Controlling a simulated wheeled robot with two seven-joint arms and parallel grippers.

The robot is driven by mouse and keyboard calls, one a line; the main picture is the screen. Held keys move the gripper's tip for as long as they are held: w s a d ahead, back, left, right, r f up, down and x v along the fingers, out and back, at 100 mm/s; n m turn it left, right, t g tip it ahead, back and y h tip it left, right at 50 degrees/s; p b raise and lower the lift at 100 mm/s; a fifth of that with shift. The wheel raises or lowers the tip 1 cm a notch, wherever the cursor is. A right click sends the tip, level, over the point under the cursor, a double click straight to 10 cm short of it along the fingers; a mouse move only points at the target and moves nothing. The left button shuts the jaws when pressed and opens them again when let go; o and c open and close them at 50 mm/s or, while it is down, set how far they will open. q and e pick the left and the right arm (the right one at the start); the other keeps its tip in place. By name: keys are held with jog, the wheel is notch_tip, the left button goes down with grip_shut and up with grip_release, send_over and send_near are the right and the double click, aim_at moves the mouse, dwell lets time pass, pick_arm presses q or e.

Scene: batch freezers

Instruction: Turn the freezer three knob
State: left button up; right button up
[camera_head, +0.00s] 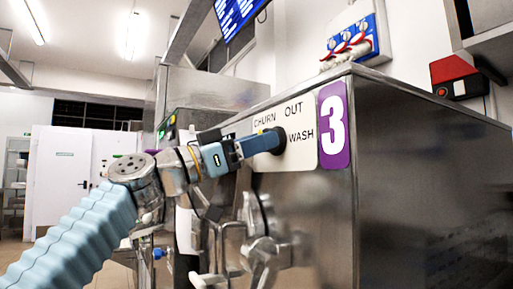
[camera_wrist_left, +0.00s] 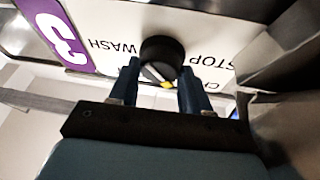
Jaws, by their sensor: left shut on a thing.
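The freezer three knob is a round black dial (camera_wrist_left: 162,50) on a white label plate (camera_head: 302,125) beside a purple number 3 (camera_head: 334,125). My left gripper (camera_head: 264,142) reaches the knob from the left. In the left wrist view, the two blue fingers of the gripper (camera_wrist_left: 160,68) stand on either side of the knob, shut on it. A white line and a yellow mark show on the knob's face between the fingers. The words CHURN, OUT and WASH show in the head view; STOP shows in the wrist view. My right gripper is not in view.
The steel freezer (camera_head: 430,190) fills the right side. Metal spout and handle parts (camera_head: 268,250) stick out below the plate, close under my left arm. A blue box with red-wired switches (camera_head: 352,40) and a red-black box (camera_head: 455,77) are behind the freezer's top.

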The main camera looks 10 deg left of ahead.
pick_arm(q)
jog(key=shift+m+g+h, duration=0.3)
jog(key=shift+m+g, duration=0.4)
jog(key=shift+m, duration=1)
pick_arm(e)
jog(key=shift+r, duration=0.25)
pick_arm(q)
jog(key=o, duration=1)
jog(key=shift+o, duration=0.2)
